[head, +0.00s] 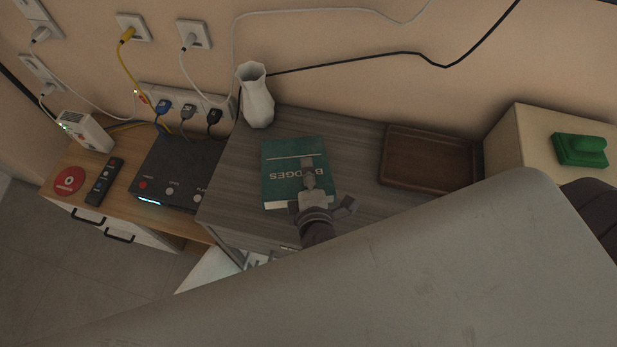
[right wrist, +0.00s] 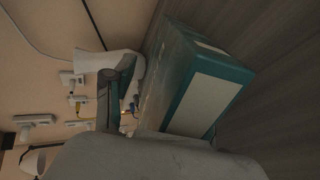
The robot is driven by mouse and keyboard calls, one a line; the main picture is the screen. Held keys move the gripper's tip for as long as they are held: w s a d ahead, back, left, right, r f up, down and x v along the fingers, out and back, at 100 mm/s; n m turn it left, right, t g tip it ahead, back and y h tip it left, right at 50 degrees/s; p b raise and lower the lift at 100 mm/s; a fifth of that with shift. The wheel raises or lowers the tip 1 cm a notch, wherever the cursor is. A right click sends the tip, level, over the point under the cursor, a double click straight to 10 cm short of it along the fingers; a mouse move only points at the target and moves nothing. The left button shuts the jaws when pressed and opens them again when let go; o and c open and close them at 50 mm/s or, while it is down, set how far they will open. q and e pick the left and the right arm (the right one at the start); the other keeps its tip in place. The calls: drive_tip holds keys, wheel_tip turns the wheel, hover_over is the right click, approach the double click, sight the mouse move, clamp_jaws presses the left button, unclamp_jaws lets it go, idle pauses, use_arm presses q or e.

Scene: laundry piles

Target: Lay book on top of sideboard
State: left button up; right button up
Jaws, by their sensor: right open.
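The green book (head: 280,160) with white lettering lies on the grey wooden top of what looks like the sideboard (head: 350,160). My right gripper (head: 309,172) is open over the near right part of the book and hides some of its cover. In the right wrist view the book (right wrist: 180,75) is close up beside the wood surface (right wrist: 275,75), with a pale panel on its near end. One dark finger (right wrist: 108,100) shows left of it. Whether the finger touches the book I cannot tell. My left gripper is not in view.
A white vase (head: 256,100) stands behind the book to the left. A brown tray (head: 430,130) lies to the right. A lower wooden cabinet (head: 75,170) at left holds a black box (head: 180,165), a remote (head: 104,182) and a red disc (head: 69,181). Cables hang along the wall.

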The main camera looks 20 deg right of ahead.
drive_tip(key=v, duration=1.2)
drive_tip(key=shift+r, duration=0.1)
idle(0.7)
